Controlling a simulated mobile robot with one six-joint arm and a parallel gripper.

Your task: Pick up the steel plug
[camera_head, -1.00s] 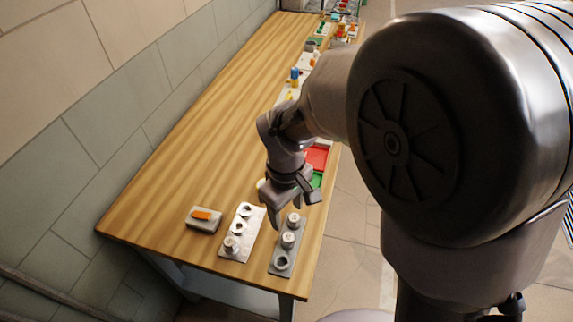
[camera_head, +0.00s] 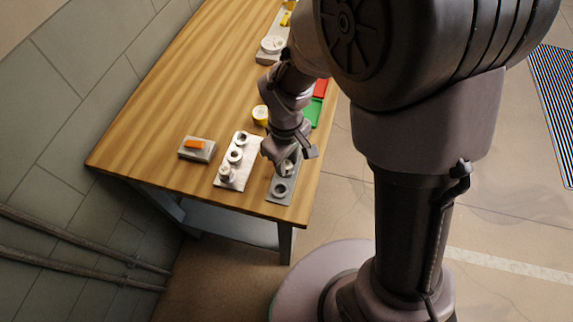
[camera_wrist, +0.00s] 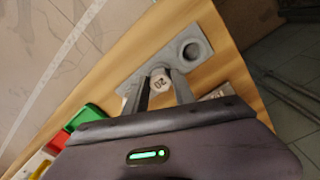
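A grey metal plate (camera_head: 284,194) lies near the table's front right corner, with an empty round hole at its near end. A pale steel plug (camera_wrist: 159,82) marked "20" stands upright in it, and it shows partly under my gripper in the head view (camera_head: 287,169). My gripper (camera_wrist: 161,77) is over this plate, its fingers apart with one on either side of the marked plug. I cannot tell whether they touch it. A second plug of this plate is mostly hidden by the gripper.
A lighter plate (camera_head: 221,183) with a plug (camera_head: 227,175) and two ring-like sockets lies to the left. Farther left is a grey block (camera_head: 188,153) with an orange piece. A yellow-sided round item (camera_head: 261,114) and red and green trays (camera_head: 313,111) are behind.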

